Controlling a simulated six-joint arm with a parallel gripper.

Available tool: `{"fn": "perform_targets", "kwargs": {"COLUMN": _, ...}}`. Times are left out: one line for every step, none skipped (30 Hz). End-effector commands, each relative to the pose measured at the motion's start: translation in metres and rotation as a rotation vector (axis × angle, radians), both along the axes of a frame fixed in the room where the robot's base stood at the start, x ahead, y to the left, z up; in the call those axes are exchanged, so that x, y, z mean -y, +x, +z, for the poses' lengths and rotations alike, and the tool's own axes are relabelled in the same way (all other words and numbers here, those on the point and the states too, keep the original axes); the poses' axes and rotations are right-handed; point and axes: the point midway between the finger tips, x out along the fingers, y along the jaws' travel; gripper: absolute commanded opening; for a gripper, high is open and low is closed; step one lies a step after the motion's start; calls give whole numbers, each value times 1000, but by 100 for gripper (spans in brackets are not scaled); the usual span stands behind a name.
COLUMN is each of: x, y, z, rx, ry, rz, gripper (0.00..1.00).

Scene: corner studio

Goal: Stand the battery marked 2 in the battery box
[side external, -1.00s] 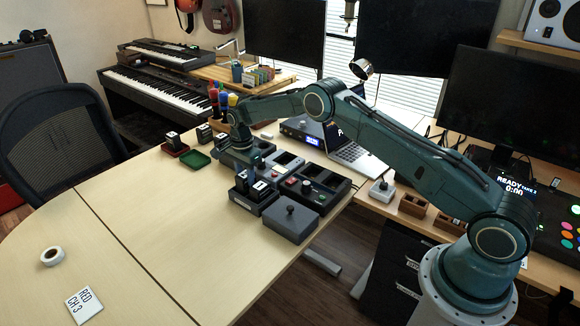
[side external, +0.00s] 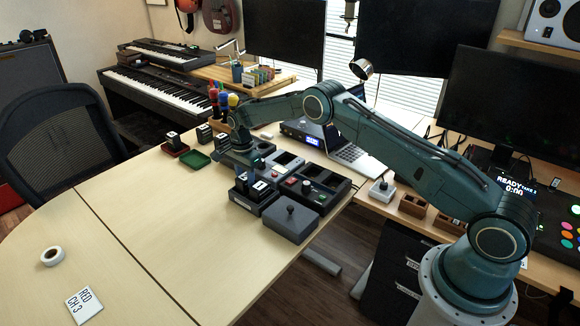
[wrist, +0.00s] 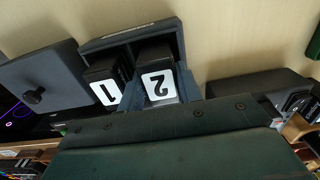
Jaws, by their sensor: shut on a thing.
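The battery marked 2 (wrist: 161,84) is dark with a white top label. My gripper (wrist: 158,92) is shut on it, a finger on each side, in the wrist view. It is at one compartment of the grey battery box (wrist: 178,27), beside the battery marked 1 (wrist: 106,90), which stands in the other compartment. The 2 looks slightly larger than the 1. I cannot tell whether its bottom touches the box floor. In the side view the battery box (side external: 251,207) is on the table under my gripper (side external: 248,179), which partly hides the batteries.
A lidded grey box with a knob (side external: 290,222) stands close in front of the battery box. A tray with controls (side external: 325,198) is to its right. A green tray (side external: 196,160) and a red tray (side external: 174,152) lie behind left. The table's left half is largely clear.

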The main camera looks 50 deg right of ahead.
Motion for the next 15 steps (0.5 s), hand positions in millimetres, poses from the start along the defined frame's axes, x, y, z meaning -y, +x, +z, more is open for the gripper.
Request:
{"fn": "perform_targets", "kwargs": {"x": 0, "y": 0, "z": 0, "rx": 2, "ry": 0, "rz": 0, "gripper": 3}}
{"fn": "perform_targets", "kwargs": {"x": 0, "y": 1, "z": 0, "rx": 2, "ry": 0, "rz": 0, "gripper": 3}}
{"fn": "perform_targets", "kwargs": {"x": 0, "y": 1, "z": -1, "rx": 2, "ry": 0, "rz": 0, "gripper": 3}}
{"fn": "perform_targets", "kwargs": {"x": 0, "y": 1, "z": -2, "rx": 2, "ry": 0, "rz": 0, "gripper": 3}}
{"fn": "perform_targets", "kwargs": {"x": 0, "y": 1, "z": -2, "rx": 1, "ry": 0, "rz": 0, "gripper": 3}}
{"fn": "perform_targets", "kwargs": {"x": 0, "y": 0, "z": -3, "rx": 1, "ry": 0, "rz": 0, "gripper": 3}}
{"fn": "perform_targets", "kwargs": {"x": 0, "y": 0, "z": -3, "rx": 1, "ry": 0, "rz": 0, "gripper": 3}}
{"fn": "perform_targets", "kwargs": {"x": 0, "y": 0, "z": -3, "rx": 1, "ry": 0, "rz": 0, "gripper": 3}}
{"fn": "perform_targets", "kwargs": {"x": 0, "y": 0, "z": -4, "rx": 1, "ry": 0, "rz": 0, "gripper": 3}}
{"fn": "perform_targets", "kwargs": {"x": 0, "y": 0, "z": -4, "rx": 1, "ry": 0, "rz": 0, "gripper": 3}}
{"fn": "perform_targets", "kwargs": {"x": 0, "y": 0, "z": -5, "rx": 1, "ry": 0, "rz": 0, "gripper": 3}}
{"fn": "perform_targets", "kwargs": {"x": 0, "y": 1, "z": -5, "rx": 2, "ry": 0, "rz": 0, "gripper": 42}}
{"fn": "perform_targets", "kwargs": {"x": 0, "y": 1, "z": -5, "rx": 2, "ry": 0, "rz": 0, "gripper": 48}}
{"fn": "perform_targets", "kwargs": {"x": 0, "y": 0, "z": -5, "rx": 1, "ry": 0, "rz": 0, "gripper": 54}}
{"fn": "perform_targets", "kwargs": {"x": 0, "y": 0, "z": -5, "rx": 1, "ry": 0, "rz": 0, "gripper": 60}}
